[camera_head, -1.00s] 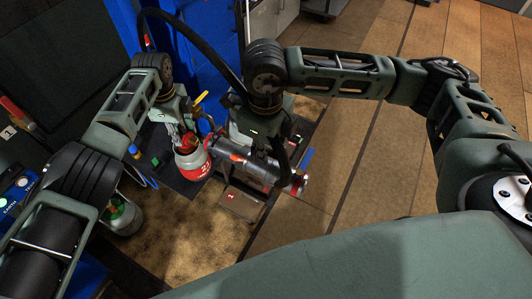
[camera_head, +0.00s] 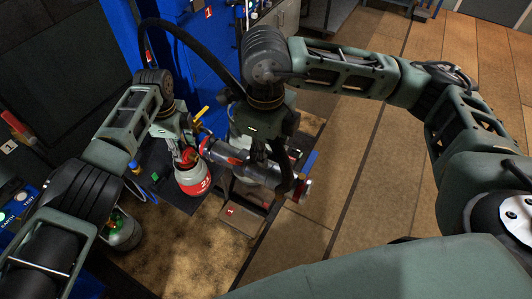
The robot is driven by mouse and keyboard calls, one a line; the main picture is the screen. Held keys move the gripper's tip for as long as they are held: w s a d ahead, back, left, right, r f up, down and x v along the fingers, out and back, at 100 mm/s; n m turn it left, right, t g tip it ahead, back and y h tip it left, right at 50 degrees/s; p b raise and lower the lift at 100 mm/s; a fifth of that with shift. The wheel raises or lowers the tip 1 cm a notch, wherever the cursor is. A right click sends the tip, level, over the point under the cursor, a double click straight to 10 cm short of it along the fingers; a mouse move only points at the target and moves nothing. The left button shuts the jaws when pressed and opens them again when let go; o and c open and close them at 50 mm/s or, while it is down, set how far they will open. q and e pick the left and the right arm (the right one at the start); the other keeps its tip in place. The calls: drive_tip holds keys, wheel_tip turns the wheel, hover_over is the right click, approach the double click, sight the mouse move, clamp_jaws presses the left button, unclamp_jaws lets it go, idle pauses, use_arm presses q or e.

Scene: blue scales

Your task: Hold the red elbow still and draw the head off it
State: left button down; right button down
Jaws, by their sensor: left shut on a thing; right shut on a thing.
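A white and red bottle-shaped vessel (camera_head: 194,180) stands on the dark bench, with the small red elbow (camera_head: 188,156) at its top. My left gripper (camera_head: 185,152) is shut on the elbow from above, and its fingers partly hide it. The head, a grey cylinder with red bands (camera_head: 228,157), lies slanted to the right of the elbow. My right gripper (camera_head: 262,160) is shut around the head's middle and hides part of it. The head's left end is close to the elbow; I cannot tell whether they still touch.
A grey box with a red label (camera_head: 242,218) sits below the head. A yellow-handled tool (camera_head: 201,113) stands behind. The tiled floor at right is clear.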

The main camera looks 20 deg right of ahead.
use_arm(q)
drive_tip(key=c, duration=1.3)
unclamp_jaws()
drive_tip(key=shift+o, duration=0.2)
wheel_tip(320, 180, up, 12)
